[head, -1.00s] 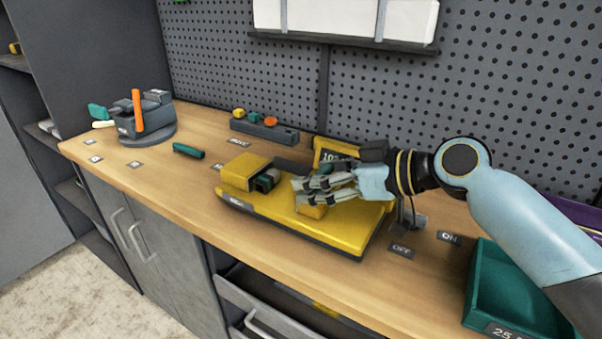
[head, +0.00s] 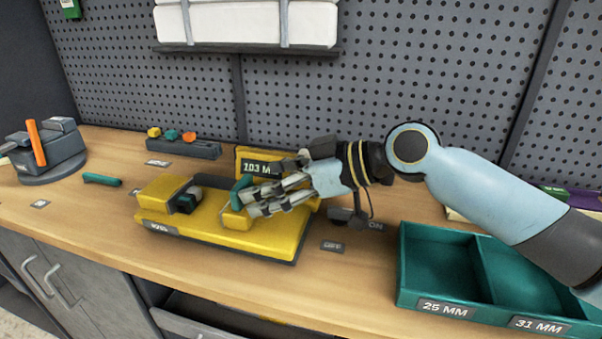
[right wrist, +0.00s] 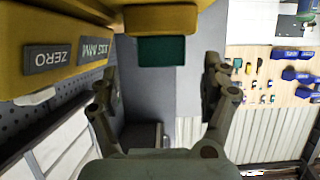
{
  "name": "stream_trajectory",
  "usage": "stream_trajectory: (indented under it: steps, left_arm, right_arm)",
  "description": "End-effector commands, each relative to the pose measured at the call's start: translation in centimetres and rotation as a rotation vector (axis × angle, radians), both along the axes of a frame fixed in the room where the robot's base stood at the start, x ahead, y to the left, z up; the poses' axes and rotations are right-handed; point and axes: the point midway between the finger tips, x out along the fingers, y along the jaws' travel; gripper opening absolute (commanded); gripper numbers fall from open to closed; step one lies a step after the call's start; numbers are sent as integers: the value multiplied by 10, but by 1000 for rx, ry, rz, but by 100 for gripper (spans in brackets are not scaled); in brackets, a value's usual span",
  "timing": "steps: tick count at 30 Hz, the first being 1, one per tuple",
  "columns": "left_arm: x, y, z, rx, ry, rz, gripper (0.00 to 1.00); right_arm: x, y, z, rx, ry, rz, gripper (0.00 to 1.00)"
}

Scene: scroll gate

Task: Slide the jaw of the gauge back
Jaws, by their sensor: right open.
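The yellow gauge (head: 220,235) lies on the bench, with a fixed block (head: 163,193) at its left end and a display (head: 262,168) behind it. Its sliding jaw (head: 235,219) is a yellow block with a teal part (head: 241,184), with a gap between it and the fixed block. My right gripper (head: 248,200) is at the jaw, its fingers partly covering it. In the right wrist view the gripper (right wrist: 160,90) is open, and the teal pad (right wrist: 161,50) shows ahead between the spread fingers. Contact cannot be told. My left gripper is not in view.
A teal tray (head: 402,265) with 25 MM and 31 MM labels stands at the right. A dark holder (head: 185,147) with coloured knobs is behind. A grey fixture (head: 50,155) with an orange rod and a green piece (head: 102,179) are at the left.

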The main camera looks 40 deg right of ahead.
Motion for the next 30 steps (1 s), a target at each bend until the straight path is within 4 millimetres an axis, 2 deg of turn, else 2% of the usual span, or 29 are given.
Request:
stream_trajectory:
  steps: [6, 12, 30]
  left_arm:
    - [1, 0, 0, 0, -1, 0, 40]
    - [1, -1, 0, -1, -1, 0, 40]
    - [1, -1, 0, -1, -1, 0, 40]
  right_arm:
    - [-31, -26, 14, -9, 1, 2, 81]
    - [-46, -38, 23, -7, 0, 0, 81]
    - [-52, -42, 28, -1, -2, -2, 81]
